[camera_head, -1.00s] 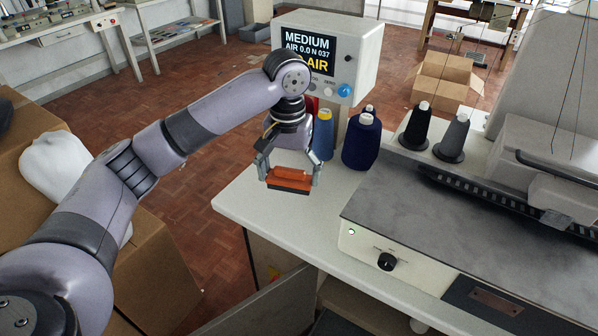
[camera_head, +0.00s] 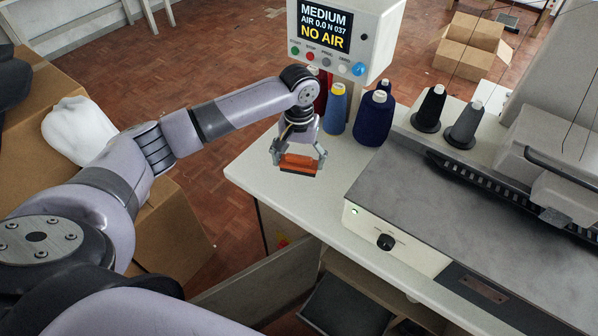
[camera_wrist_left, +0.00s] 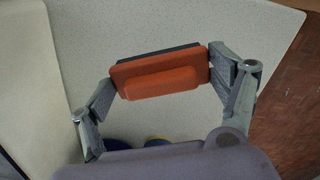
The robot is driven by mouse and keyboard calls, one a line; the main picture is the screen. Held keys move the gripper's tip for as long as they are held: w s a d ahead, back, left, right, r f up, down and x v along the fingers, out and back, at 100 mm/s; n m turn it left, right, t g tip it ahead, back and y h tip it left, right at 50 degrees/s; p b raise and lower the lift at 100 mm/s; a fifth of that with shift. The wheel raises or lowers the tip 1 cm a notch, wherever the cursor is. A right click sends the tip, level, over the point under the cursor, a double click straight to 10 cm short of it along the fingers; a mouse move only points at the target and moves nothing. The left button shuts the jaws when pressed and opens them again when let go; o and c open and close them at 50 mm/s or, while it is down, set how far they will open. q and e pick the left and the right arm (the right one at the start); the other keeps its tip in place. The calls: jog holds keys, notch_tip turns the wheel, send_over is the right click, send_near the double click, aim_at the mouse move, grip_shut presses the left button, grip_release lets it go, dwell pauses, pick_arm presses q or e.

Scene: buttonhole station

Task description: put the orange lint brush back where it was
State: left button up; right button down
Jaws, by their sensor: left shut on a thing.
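The orange lint brush (camera_head: 298,164) has an orange body with a dark underside. My left gripper (camera_head: 298,162) is shut on it, with one finger at each end. In the head view the brush is over the left part of the white table (camera_head: 256,170); I cannot tell whether its underside touches the top. The left wrist view shows the brush (camera_wrist_left: 160,74) between the two grey fingers, with the pale table top behind it. My right gripper is not in view.
Blue (camera_head: 336,108), navy (camera_head: 374,118) and red thread cones stand behind the gripper, near the control box (camera_head: 345,38) reading "NO AIR". The grey-topped machine (camera_head: 430,180) fills the right. Bare table lies around the brush.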

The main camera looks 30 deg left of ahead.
aim_at(299, 157)
pick_arm(q)
jog(key=shift+f, duration=2.9)
jog(key=o, duration=1.1)
jog(key=shift+f, duration=0.1)
notch_tip(299, 157, up, 12)
jog(key=shift+r, duration=0.15)
